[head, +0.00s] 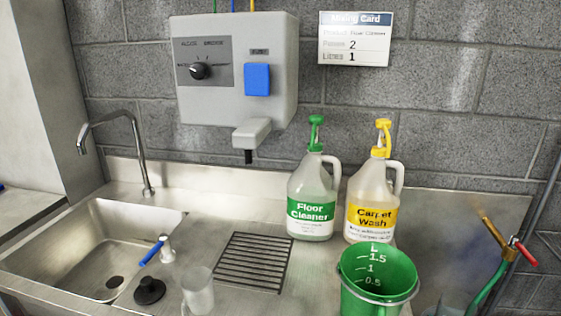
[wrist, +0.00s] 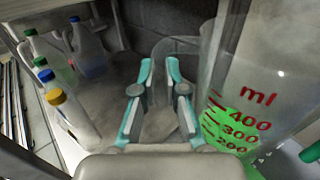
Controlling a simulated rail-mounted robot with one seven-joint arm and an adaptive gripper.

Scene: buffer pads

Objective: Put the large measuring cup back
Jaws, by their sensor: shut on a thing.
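The large measuring cup (wrist: 240,85) is clear, with red ml marks from 200 to 400, and fills the right of the wrist view. Green shows behind or inside its lower part; I cannot tell which. My gripper (wrist: 162,72) has two teal fingers shut on a clear part beside the cup's wall, which looks like its handle. The exact contact is hard to see. In the head view neither my gripper nor this cup shows. A smaller clear cup (head: 198,291) stands on the sink's counter there.
The head view shows the sink basin (head: 100,245), drain grille (head: 252,262), floor cleaner jug (head: 313,205), carpet wash jug (head: 372,208) and green bucket (head: 378,275). In the wrist view, several capped bottles, including a yellow-capped one (wrist: 75,120), stand at the left.

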